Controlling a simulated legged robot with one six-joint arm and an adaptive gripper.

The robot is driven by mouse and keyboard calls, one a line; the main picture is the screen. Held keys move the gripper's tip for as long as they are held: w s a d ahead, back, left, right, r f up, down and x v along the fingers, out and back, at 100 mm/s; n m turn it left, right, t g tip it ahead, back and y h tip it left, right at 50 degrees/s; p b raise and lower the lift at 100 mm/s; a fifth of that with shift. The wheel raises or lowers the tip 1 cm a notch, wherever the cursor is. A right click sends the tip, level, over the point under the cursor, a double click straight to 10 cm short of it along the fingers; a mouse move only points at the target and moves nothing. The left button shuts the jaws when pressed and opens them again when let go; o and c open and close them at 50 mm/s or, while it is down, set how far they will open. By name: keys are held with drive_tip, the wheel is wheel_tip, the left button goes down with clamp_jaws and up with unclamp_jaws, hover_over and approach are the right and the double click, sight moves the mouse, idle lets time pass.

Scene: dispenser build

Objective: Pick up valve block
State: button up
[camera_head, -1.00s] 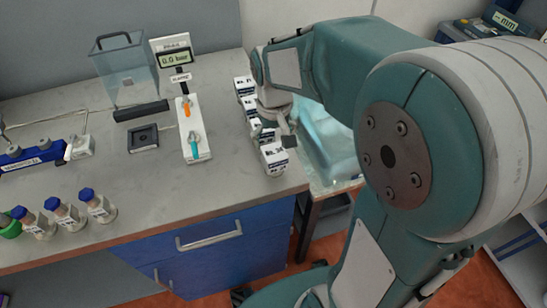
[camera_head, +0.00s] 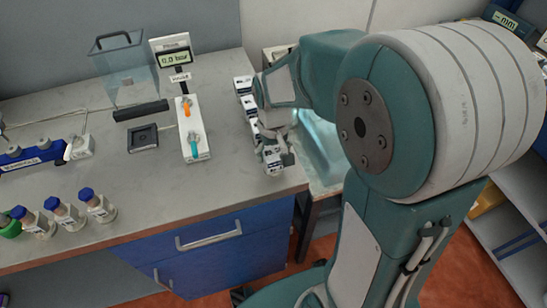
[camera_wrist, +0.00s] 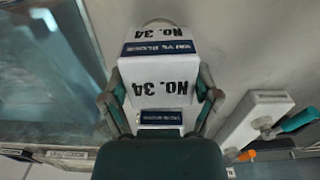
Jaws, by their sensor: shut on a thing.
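Several white valve blocks with dark blue label bands stand in a row along the right side of the bench; one behind is the back block (camera_head: 243,85). The front valve block (camera_head: 274,166) is at the bench's right front corner. My gripper (camera_head: 272,150) is over it, with its fingers closed on it. In the wrist view this block (camera_wrist: 160,88) reads "No. 34" upside down, and a finger presses on each side of it.
A white valve panel (camera_head: 194,140) with orange and teal levers and a pressure display (camera_head: 175,57) stand left of the row. A clear tank (camera_head: 127,75), a black pad (camera_head: 143,138) and blue-capped bottles (camera_head: 65,212) are further left. A clear bluish bin (camera_head: 322,150) lies right of the bench.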

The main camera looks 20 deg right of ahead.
sight(273, 150)
wheel_tip(273, 150, up, 3)
drive_tip(key=s+a+r, duration=0.2)
drive_tip(key=s+r, duration=0.3)
drive_tip(key=s, duration=0.1)
drive_tip(key=s+a+r, duration=0.2)
drive_tip(key=s+r, duration=0.2)
drive_tip(key=s, duration=0.3)
drive_tip(key=shift+a+r, duration=0.25)
drive_tip(key=shift+r, duration=0.15)
